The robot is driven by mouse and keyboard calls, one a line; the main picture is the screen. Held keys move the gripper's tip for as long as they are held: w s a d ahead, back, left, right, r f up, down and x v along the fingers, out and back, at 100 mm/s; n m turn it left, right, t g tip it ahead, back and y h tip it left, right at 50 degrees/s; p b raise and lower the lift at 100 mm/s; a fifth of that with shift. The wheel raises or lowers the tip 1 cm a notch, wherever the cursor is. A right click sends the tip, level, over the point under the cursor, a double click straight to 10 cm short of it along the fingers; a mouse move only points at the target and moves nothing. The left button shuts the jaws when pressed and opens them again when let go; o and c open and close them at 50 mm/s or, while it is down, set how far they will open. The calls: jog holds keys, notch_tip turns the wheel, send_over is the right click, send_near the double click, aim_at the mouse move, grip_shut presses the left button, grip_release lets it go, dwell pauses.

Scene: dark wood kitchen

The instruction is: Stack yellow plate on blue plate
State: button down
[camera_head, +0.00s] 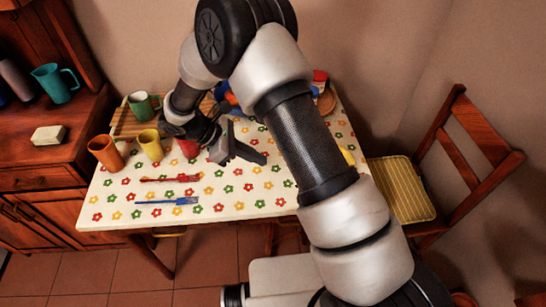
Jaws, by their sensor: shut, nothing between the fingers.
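My gripper (238,150) is shut and empty. It hangs above the flowered tablecloth, left of the middle of the table. A small yellow edge (347,156) shows just right of my arm at the table's right side; it may be the yellow plate, but my arm hides most of it. A blue piece (229,98) shows behind my arm near the back of the table; I cannot tell whether it is the blue plate. No plate is seen whole.
An orange cup (105,153), a yellow cup (150,145) and a red cup (188,148) stand left of my gripper. A green mug (141,105) is behind them. A red fork (170,179) and a blue fork (167,201) lie in front. A chair (455,160) stands right.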

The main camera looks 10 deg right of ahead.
jog(key=x, duration=0.8)
jog(key=shift+d+f, duration=0.25)
jog(key=shift+d, duration=0.05)
jog(key=d, duration=0.2)
jog(key=shift+w+d+r, duration=0.1)
jog(key=shift+d+r, duration=0.05)
jog(key=shift+d, duration=0.65)
jog(key=shift+d, duration=0.95)
jog(key=shift+a, duration=0.1)
